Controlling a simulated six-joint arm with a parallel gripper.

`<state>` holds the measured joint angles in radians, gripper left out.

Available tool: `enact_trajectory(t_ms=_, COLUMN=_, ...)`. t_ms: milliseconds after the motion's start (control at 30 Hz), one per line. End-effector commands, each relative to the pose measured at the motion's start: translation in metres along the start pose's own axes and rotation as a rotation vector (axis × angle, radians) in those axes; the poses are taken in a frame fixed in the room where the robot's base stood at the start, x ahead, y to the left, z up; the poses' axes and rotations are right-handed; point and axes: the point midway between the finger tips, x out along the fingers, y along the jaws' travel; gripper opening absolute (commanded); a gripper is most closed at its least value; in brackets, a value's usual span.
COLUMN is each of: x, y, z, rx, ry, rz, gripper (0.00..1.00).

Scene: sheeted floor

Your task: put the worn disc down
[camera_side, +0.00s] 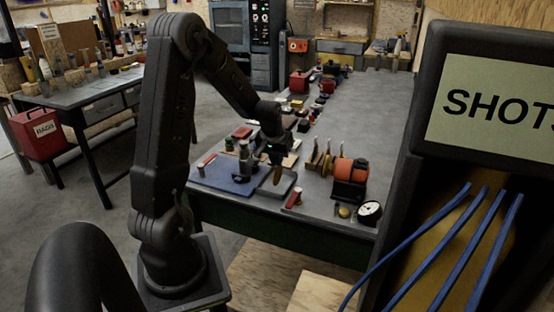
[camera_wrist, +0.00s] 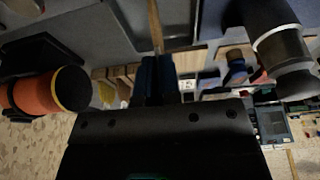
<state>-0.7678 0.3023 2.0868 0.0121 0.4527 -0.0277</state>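A tan, thin disc (camera_side: 277,175), which I take for the worn disc, hangs upright below my gripper (camera_side: 275,158). In the wrist view the disc (camera_wrist: 155,25) shows nearly edge-on, as a narrow strip between the blue fingertips of my gripper (camera_wrist: 156,62). The fingers are shut on it. The disc is above or close to a grey tray (camera_side: 284,188) on the bench; I cannot tell if it touches. Its faces and any wear marks are not readable here.
A blue mat (camera_side: 222,178) lies left of the grey tray. To the right stand a rack of upright discs (camera_side: 322,162) and an orange-and-black machine (camera_side: 350,178); a round dial (camera_side: 369,212) sits near the front edge. Several tools crowd the bench behind my gripper.

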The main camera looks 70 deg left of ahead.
Motion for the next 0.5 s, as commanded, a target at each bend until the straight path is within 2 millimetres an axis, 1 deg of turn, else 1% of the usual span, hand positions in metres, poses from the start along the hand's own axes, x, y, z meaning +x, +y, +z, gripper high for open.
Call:
enact_trajectory(t_ms=67, x=0.0031, y=0.0001, z=0.0011, rx=0.000, ry=0.000, rz=0.000, gripper=0.00)
enact_trajectory(t_ms=267, x=0.0027, y=0.0001, z=0.0008, rx=0.000, ry=0.001, rz=0.000, gripper=0.00)
enact_trajectory(t_ms=400, x=0.0058, y=0.0001, z=0.0018, rx=0.000, ry=0.000, rz=0.000, gripper=0.00)
enact_trajectory(t_ms=433, x=0.0057, y=0.0001, z=0.0017, rx=0.000, ry=0.001, rz=0.000, gripper=0.05)
enact_trajectory(t_ms=500, x=0.0054, y=0.0001, z=0.0016, rx=0.000, ry=0.001, rz=0.000, gripper=0.12)
